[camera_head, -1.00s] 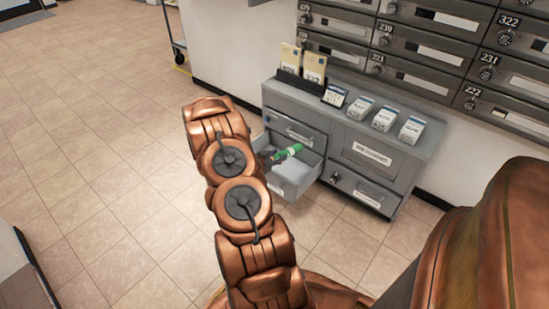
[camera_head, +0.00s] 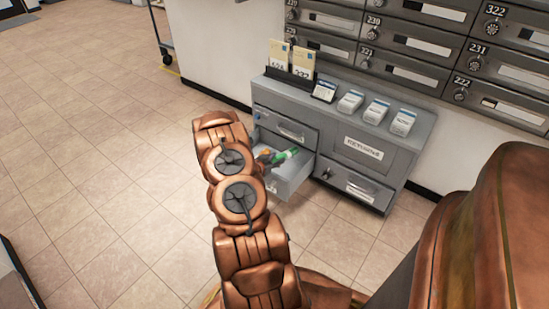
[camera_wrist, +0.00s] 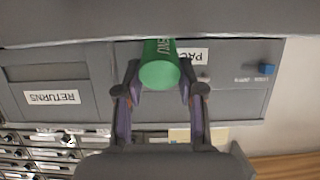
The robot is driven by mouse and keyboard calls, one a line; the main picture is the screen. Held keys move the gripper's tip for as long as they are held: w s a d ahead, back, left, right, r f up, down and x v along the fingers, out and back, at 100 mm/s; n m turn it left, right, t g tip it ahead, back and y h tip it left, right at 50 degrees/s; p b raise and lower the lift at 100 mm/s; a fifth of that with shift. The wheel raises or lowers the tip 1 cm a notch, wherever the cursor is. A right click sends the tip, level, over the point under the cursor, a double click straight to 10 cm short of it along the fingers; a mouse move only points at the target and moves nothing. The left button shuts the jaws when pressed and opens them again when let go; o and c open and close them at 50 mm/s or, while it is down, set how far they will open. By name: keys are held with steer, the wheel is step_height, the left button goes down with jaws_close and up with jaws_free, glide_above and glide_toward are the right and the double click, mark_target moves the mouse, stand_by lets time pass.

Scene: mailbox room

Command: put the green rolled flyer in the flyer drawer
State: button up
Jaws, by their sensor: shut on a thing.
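My gripper (camera_wrist: 158,88) is shut on the green rolled flyer (camera_wrist: 160,64), with one finger on each side of it in the wrist view. My gripper (camera_head: 268,158) is small there and partly hidden behind my arm. The drawer front bears a small label that I cannot read.
The grey cabinet (camera_head: 398,155) has a RETURNS panel (camera_head: 363,149) and a shut drawer (camera_head: 350,184) below. White boxes (camera_head: 376,111) and yellow cards (camera_head: 303,62) stand on top. Mailboxes (camera_head: 425,45) line the wall above. The tiled floor (camera_head: 100,150) at left is clear.

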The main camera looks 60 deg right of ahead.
steer(key=shift+d+f, duration=0.15)
steer(key=shift+f, duration=0.2)
steer(key=o, duration=1.2)
steer(key=v, duration=1.2)
